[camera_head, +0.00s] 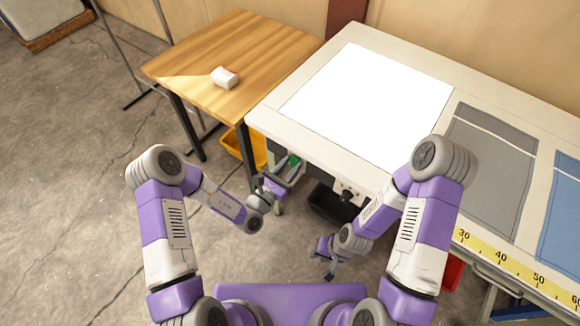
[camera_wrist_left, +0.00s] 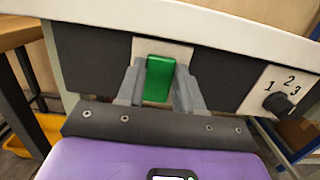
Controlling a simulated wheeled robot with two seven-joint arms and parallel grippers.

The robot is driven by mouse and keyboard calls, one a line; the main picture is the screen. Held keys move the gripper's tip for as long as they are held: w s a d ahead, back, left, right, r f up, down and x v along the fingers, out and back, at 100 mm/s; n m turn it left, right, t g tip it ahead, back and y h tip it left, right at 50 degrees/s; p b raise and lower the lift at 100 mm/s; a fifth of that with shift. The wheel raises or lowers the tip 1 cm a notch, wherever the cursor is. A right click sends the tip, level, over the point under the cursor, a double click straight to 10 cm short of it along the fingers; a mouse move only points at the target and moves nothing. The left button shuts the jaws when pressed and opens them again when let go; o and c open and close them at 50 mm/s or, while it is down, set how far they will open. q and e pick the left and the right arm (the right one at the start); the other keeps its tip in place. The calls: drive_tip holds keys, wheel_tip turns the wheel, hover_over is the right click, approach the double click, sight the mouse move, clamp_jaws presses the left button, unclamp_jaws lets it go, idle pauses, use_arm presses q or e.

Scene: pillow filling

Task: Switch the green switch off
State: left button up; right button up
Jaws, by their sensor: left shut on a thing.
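The green switch (camera_wrist_left: 159,78) sits on a pale plate (camera_wrist_left: 180,52) on the dark front panel below the worktable's top. In the left wrist view my left gripper (camera_wrist_left: 158,88) has one grey finger on each side of the switch, shut on it. In the head view that gripper (camera_head: 276,190) is at the table's front left, and a small green patch (camera_head: 294,161) shows near it. The fingers partly cover the plate. My right gripper (camera_head: 330,262) hangs low in front of the table, away from the switch; its jaw opening is too small to tell.
A dial (camera_wrist_left: 282,104) marked 1, 2, 3 is on the same panel to the right. A wooden table (camera_head: 270,50) with a white box (camera_head: 225,77) stands to the left. A yellow bin (camera_head: 232,144) is below. The floor at left is mostly clear.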

use_arm(q)
drive_tip(key=shift+s+f+t+h+b, duration=0.1)
drive_tip(key=shift+f+t+h+b, duration=0.65)
drive_tip(key=shift+b, duration=0.25)
drive_tip(key=shift+a+r+t+h+b, duration=0.15)
drive_tip(key=shift+t+h+b, duration=0.1)
drive_tip(key=shift+t+b, duration=0.35)
drive_tip(key=shift+r, duration=0.1)
drive_tip(key=o, duration=1)
drive_tip(key=shift+o, duration=0.2)
drive_tip(key=p+v, duration=0.1)
drive_tip(key=v, duration=0.6)
drive_tip(key=shift+s+p, duration=0.3)
drive_tip(key=shift+p, duration=0.1)
